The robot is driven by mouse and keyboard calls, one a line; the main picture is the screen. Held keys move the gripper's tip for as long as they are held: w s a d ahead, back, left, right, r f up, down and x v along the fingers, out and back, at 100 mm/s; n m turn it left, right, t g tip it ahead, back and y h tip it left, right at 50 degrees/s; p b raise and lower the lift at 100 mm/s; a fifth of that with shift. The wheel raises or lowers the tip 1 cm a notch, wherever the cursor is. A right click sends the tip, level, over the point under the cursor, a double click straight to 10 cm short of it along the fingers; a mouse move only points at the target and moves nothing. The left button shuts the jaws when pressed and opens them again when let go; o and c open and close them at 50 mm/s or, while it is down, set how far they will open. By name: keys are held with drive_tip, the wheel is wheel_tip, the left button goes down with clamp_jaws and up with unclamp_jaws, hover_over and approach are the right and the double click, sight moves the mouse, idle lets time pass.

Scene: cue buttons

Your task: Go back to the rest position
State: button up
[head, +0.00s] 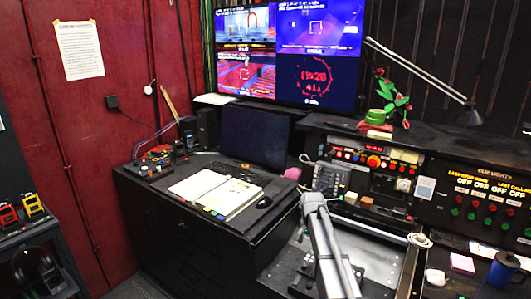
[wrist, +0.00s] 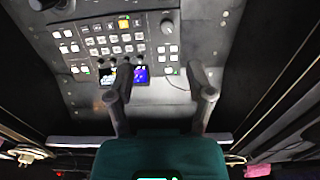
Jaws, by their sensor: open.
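My gripper (wrist: 160,76) shows in the wrist view with its two dark fingers spread apart and nothing between them. The fingers appear over a grey control panel (wrist: 208,28) with rows of white buttons, one orange button, a knob and a small lit screen. I cannot tell whether they touch it. In the head view my grey arm rises from the bottom, right of centre, over a grey panel surface (head: 292,262). I cannot make out my gripper there.
A cue lights panel (head: 490,198) with red and green buttons stands at the right. A black desk (head: 150,190) with an open notebook (head: 217,193), a laptop (head: 254,136) and a mouse (head: 264,202) is left of my arm. A desk lamp (head: 468,116) overhangs the console.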

drive_tip(key=s+a+n, duration=0.1)
drive_tip(key=s+n, duration=0.6)
drive_tip(key=s, duration=1.9)
drive_tip(key=shift+s+a, duration=0.25)
drive_tip(key=shift+s, duration=0.15)
drive_tip(key=shift+w, duration=0.15)
drive_tip(key=m, duration=1)
hover_over(304, 265)
drive_tip(key=shift+s+d, duration=0.25)
drive_tip(key=shift+d, duration=0.05)
drive_tip(key=shift+f, duration=0.2)
drive_tip(key=f+b, duration=0.6)
drive_tip(key=b, duration=0.1)
drive_tip(key=f+b, duration=0.6)
drive_tip(key=f, duration=0.1)
drive_tip(key=shift+w+a+f+b, duration=0.2)
drive_tip(key=shift+b, duration=0.15)
